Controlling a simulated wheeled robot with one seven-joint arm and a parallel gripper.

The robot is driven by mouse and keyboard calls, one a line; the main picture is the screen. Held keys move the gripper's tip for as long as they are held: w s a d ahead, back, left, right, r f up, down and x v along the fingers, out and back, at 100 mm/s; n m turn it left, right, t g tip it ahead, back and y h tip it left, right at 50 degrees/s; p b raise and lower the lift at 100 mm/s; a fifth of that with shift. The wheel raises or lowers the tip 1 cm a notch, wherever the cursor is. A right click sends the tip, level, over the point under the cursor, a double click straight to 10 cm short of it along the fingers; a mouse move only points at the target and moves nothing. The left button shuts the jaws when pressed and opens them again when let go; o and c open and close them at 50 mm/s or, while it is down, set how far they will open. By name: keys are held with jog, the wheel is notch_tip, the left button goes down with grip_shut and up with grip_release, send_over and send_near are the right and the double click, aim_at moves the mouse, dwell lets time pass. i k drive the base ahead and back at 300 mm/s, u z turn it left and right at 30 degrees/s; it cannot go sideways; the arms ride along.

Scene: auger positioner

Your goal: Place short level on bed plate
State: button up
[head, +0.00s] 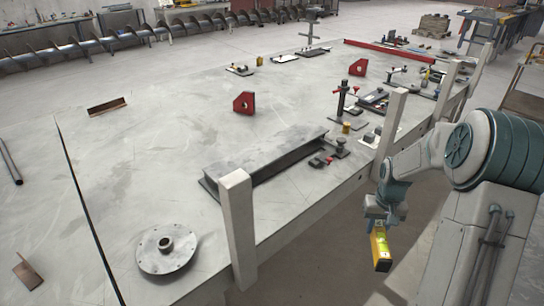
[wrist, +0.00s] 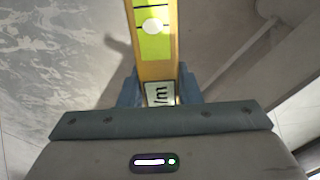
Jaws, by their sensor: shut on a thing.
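The short level (head: 380,248) is yellow with a dark end and a bright green vial window. My gripper (head: 380,218) is shut on it, and it hangs down below the jaws, beside the near edge of the bed plate and over the floor. In the wrist view the level (wrist: 153,45) runs up from between the jaws (wrist: 160,92), its green vial showing. The bed plate (head: 130,130) is the wide grey surface on the left and middle of the head view. The jaws' contact with the level is partly hidden.
White posts (head: 238,225) stand along the plate's near edge. A dark steel beam (head: 270,165), a round flange (head: 167,250), red magnet squares (head: 244,103) and several clamps and small tools lie on the plate. Its middle left has bare room. A long auger (head: 140,35) lies behind.

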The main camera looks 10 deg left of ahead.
aim_at(271, 148)
jog(key=z, duration=1.95)
jog(key=i, duration=2.15)
jog(key=u, duration=4.15)
jog(key=i, duration=0.65)
